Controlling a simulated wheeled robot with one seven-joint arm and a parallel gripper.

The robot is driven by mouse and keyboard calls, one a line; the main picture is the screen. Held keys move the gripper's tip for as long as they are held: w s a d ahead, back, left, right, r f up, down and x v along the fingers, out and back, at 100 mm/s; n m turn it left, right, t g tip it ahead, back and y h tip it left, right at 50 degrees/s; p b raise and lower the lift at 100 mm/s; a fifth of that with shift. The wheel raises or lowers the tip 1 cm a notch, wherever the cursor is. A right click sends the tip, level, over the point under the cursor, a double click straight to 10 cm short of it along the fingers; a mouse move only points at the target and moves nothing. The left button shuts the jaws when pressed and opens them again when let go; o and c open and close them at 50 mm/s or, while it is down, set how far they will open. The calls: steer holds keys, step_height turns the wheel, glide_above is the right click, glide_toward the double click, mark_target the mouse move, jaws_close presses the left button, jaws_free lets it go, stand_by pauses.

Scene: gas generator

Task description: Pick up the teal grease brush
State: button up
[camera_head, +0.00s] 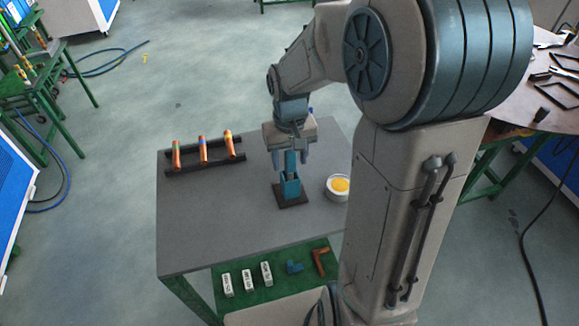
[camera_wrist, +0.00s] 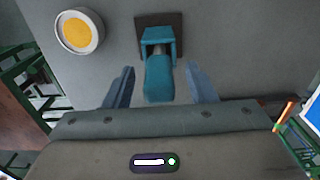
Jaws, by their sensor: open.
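The teal grease brush (camera_head: 290,160) stands upright in a teal holder (camera_head: 290,188) on a dark square base, on the grey table. In the wrist view the brush (camera_wrist: 159,80) points toward the camera, with its holder (camera_wrist: 153,48) behind it. My gripper (camera_head: 290,165) is above the holder, and the upper part of the brush is between its fingers. In the wrist view my gripper (camera_wrist: 160,84) is open, with one finger on each side of the brush and a visible gap on both sides.
A white cup with yellow contents (camera_head: 338,187) stands right of the holder; it also shows in the wrist view (camera_wrist: 79,31). A dark rack (camera_head: 206,163) with three orange-handled pieces lies to the left. White labelled blocks (camera_head: 247,279) lie on the green lower shelf. The table's front left is clear.

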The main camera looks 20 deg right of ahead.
steer(key=shift+f, duration=0.75)
steer(key=c, duration=1.1)
step_height(320, 180, up, 10)
steer(key=shift+r, duration=0.1)
